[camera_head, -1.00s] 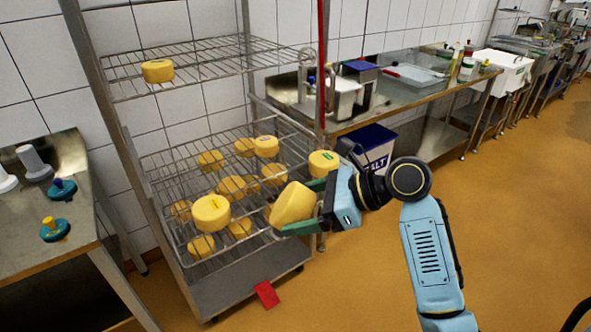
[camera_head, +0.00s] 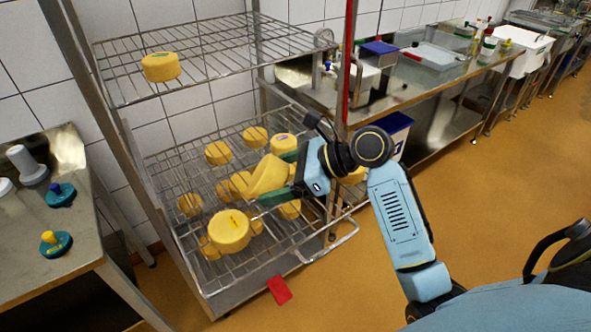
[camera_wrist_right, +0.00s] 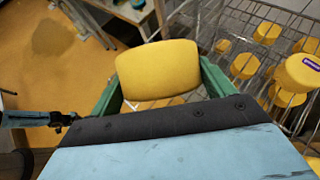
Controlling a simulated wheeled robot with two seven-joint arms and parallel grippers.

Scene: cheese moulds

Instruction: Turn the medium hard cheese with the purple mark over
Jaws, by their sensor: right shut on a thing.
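My right gripper (camera_head: 272,178) is shut on a yellow cheese (camera_head: 267,174). It holds the cheese tilted above the wire rack's lower shelf. In the right wrist view the same cheese (camera_wrist_right: 158,68) sits between the green fingers; no mark shows on its visible faces. Another cheese with a purple mark (camera_wrist_right: 303,72) stands at the right of that view. In the head view, a cheese with a small dark mark (camera_head: 283,143) stands behind the gripper, and may be that one.
Several cheeses stand on the lower wire shelf (camera_head: 180,157), including a large marked one (camera_head: 230,232) at the front. One cheese (camera_head: 160,67) is on the upper shelf. A red item (camera_head: 279,290) lies on the floor.

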